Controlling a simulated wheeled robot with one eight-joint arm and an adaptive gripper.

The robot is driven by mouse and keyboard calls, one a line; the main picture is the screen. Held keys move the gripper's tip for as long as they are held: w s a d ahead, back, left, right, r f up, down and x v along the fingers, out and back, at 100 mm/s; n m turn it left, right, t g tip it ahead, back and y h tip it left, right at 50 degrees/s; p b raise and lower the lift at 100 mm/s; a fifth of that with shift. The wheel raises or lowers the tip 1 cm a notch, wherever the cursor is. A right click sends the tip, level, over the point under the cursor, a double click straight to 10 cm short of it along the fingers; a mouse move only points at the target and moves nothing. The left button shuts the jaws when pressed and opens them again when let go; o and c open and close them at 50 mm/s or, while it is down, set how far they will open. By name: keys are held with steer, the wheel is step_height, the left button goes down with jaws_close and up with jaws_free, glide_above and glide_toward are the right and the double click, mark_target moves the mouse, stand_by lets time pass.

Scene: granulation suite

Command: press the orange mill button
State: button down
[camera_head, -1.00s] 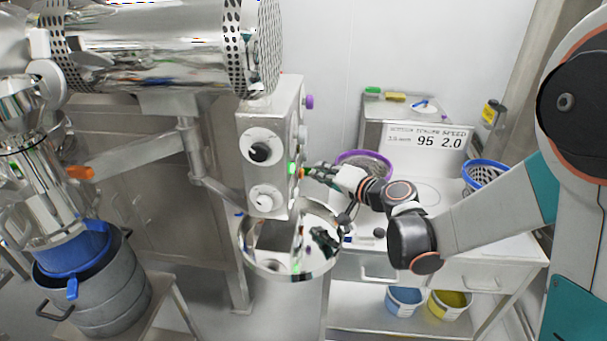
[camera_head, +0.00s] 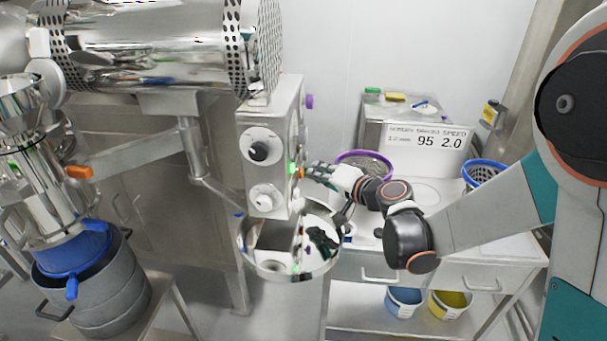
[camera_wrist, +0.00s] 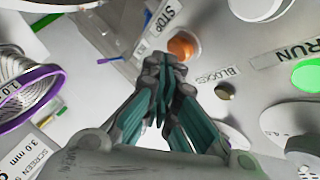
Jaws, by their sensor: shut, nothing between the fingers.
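A round orange button (camera_wrist: 183,45) sits on the panel of the grey control box in the wrist view, close to a "STOP" label. It also shows as a small orange spot on the box's right side in the head view (camera_head: 301,173). My gripper (camera_wrist: 166,66) is shut and empty. Its fingertips lie just below the orange button in the wrist picture. In the head view my gripper (camera_head: 311,171) is just right of the button. I cannot tell whether the fingertips touch it.
A green button (camera_wrist: 307,75) by a "RUN" label and a small dark knob (camera_wrist: 224,90) share the panel. A round steel pan (camera_head: 245,262) lies below the box. A purple-rimmed sieve (camera_head: 364,156) stands behind my gripper. An orange block (camera_head: 78,172) is at far left.

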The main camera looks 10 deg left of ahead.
steer(key=shift+a, duration=0.5)
stand_by(0.4)
steer(key=shift+d, duration=0.9)
steer(key=shift+d, duration=0.1)
steer(key=d+b, duration=0.1)
steer(key=d, duration=0.3)
steer(key=shift+s+d, duration=0.15)
steer(key=shift+d, duration=0.25)
stand_by(0.6)
